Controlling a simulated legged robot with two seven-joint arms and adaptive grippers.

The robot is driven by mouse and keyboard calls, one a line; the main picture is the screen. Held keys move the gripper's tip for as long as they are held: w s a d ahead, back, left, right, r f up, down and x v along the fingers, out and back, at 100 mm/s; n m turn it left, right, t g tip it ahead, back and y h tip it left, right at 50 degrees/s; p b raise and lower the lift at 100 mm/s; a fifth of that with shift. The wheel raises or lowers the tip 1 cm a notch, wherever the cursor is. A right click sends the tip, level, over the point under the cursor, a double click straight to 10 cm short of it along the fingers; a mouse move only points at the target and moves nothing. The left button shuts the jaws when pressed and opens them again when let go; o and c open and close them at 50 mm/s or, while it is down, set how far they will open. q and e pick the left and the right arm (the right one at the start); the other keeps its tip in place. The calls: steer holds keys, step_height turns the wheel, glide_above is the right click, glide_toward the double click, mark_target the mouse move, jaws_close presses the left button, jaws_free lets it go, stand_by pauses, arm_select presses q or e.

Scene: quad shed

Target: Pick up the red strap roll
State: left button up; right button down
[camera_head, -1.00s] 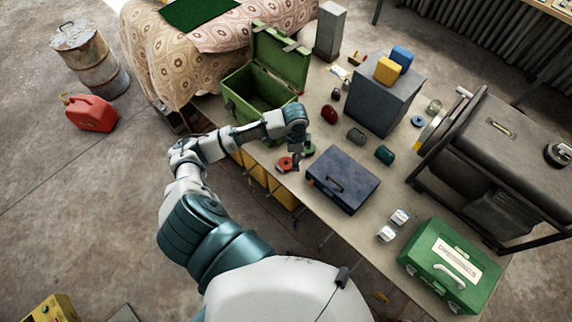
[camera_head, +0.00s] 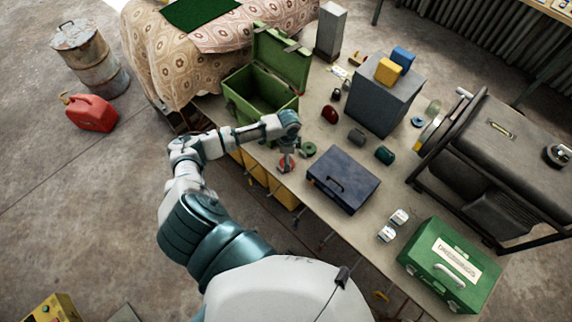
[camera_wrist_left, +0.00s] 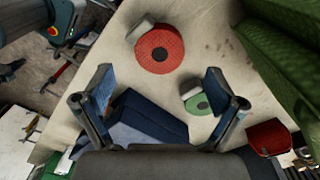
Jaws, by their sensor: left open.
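The red strap roll (camera_head: 289,168) lies flat near the table's front-left edge, partly hidden by my left gripper (camera_head: 286,158) in the head view. In the left wrist view the red strap roll (camera_wrist_left: 160,50) is a round patterned disc with a dark centre and a pale tail at its upper left. My left gripper (camera_wrist_left: 160,88) is open and empty there, its two blue-padded fingers apart, with the roll beyond them toward the top of the picture. A green roll (camera_wrist_left: 203,103) lies close to the right finger; it also shows in the head view (camera_head: 308,149). My right gripper is not in view.
An open green toolbox (camera_head: 238,108) stands behind the rolls. A dark blue case (camera_head: 352,186) lies to their right. A dark red roll (camera_head: 329,114) and a large grey box (camera_head: 375,107) are farther back. Bare tabletop surrounds the red roll.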

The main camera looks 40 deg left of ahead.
arm_select(q)
step_height(320, 180, down, 4)
steer(key=shift+s+a+f, duration=0.1)
steer(key=shift+a, duration=0.05)
steer(key=shift+f, duration=0.2)
steer(key=shift+d, duration=0.4)
steer(key=shift+c, duration=0.6)
steer(key=c, duration=1.2)
steer(key=shift+c, duration=0.2)
arm_select(e)
steer(key=shift+a+r, duration=0.25)
arm_select(q)
steer(key=shift+s+a, duration=0.1)
steer(key=shift+a, duration=0.1)
